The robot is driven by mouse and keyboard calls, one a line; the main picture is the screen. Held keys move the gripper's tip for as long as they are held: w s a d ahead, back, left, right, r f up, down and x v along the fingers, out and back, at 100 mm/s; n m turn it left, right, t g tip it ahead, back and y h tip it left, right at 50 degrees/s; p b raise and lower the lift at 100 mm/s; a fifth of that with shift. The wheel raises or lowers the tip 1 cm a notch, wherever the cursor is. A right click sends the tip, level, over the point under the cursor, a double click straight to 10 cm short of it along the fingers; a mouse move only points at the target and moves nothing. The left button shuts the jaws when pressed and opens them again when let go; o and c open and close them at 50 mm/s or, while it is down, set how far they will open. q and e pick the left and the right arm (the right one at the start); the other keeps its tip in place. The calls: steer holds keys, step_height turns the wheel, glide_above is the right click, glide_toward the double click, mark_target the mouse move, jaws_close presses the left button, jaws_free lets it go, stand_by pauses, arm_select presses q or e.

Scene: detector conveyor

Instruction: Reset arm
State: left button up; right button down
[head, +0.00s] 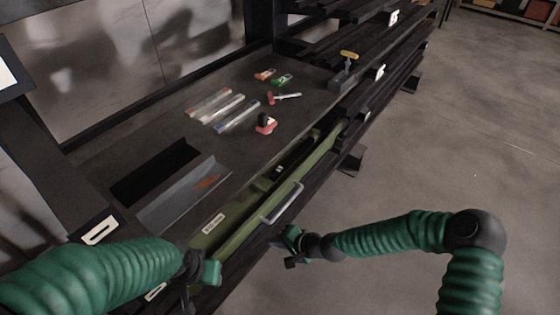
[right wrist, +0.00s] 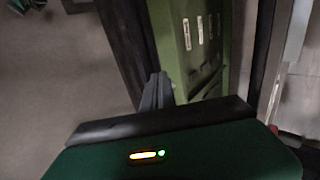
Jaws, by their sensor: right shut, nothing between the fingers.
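My right gripper (head: 291,245) is at the end of the green arm that comes in from the lower right. It is shut and empty, apart from the green drawer (head: 226,231) and its silver handle (head: 281,204), just to their right. In the right wrist view the shut finger (right wrist: 157,92) shows in front of the green drawer (right wrist: 186,60). My left gripper (head: 200,276) is at the lower left, near the bench's front edge. Its fingers are too unclear to tell whether they are open or shut.
The dark bench (head: 160,130) carries several flat clear packs (head: 222,108), a red and black item (head: 266,123), a hammer-like tool (head: 284,97) and small orange and green items (head: 281,80). A grey tray (head: 185,195) sits at the left. The floor (head: 460,140) at right is clear.

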arm_select(q)
steer(key=w+p+v, duration=0.1)
steer(key=p+v, duration=0.5)
steer(key=shift+w+r+p, duration=0.15)
steer(key=shift+r+p, duration=0.15)
steer(key=shift+r, duration=0.2)
arm_select(e)
steer(key=s+d+r+n+g+h, duration=0.1)
steer(key=s+d+r+n+h, duration=0.2)
steer(key=s+d+r, duration=0.5)
steer(key=s+d+r+n+g+h, duration=0.1)
steer(key=s+d+r+n+h, duration=0.2)
steer(key=s+d+r, duration=0.6)
steer(key=d+r+h, duration=0.1)
steer(key=d+r, duration=0.1)
steer(key=d, duration=0.4)
steer(key=shift+s+d+r+n+h, duration=0.2)
steer(key=shift+r+n+h, duration=0.1)
steer(key=shift+r+h, duration=0.1)
arm_select(q)
steer(key=shift+d, duration=0.25)
arm_select(e)
steer(key=shift+d+f, duration=0.15)
steer(key=shift+d, duration=0.2)
